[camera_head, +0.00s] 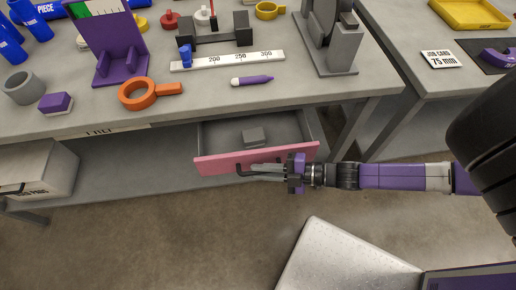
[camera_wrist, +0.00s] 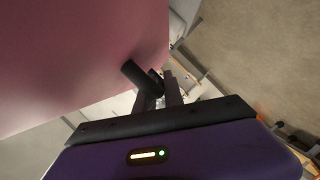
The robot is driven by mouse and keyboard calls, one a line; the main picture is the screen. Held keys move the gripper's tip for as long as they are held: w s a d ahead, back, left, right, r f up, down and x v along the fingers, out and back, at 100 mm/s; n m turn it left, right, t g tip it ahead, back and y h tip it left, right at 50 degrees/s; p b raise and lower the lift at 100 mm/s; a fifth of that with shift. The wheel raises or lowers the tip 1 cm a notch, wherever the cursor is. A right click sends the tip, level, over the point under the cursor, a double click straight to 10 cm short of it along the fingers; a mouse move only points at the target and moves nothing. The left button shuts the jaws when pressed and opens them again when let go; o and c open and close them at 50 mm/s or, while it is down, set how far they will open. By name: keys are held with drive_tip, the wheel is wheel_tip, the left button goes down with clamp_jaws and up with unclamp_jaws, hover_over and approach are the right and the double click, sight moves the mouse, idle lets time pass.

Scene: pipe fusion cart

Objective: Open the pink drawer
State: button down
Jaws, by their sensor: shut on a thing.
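The pink drawer (camera_head: 222,163) is under the grey workbench, and it stands partly open. My gripper (camera_head: 250,172) reaches in from the right and is shut on the dark handle at the drawer's front. In the wrist view the pink front (camera_wrist: 80,60) fills the upper left, and the dark handle (camera_wrist: 140,78) runs between the fingers of my gripper (camera_wrist: 155,90). The fingers hide part of the handle.
The workbench (camera_head: 330,92) above holds a purple stand (camera_head: 115,45), an orange ring tool (camera_head: 138,94), a purple marker (camera_head: 255,80) and a grey machine (camera_head: 325,40). A box (camera_head: 40,170) stands lower left. The floor before the drawer is clear at left.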

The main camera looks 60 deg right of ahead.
drive_tip(key=s+a+p, duration=0.1)
drive_tip(key=s+a, duration=0.5)
drive_tip(key=a, duration=0.1)
drive_tip(key=shift+p, duration=0.35)
drive_tip(key=shift+a, duration=0.15)
drive_tip(key=c, duration=1.7)
unclamp_jaws()
drive_tip(key=shift+w, duration=0.1)
drive_tip(key=b+v, duration=0.1)
drive_tip(key=v, duration=0.6)
drive_tip(key=shift+s, duration=0.4)
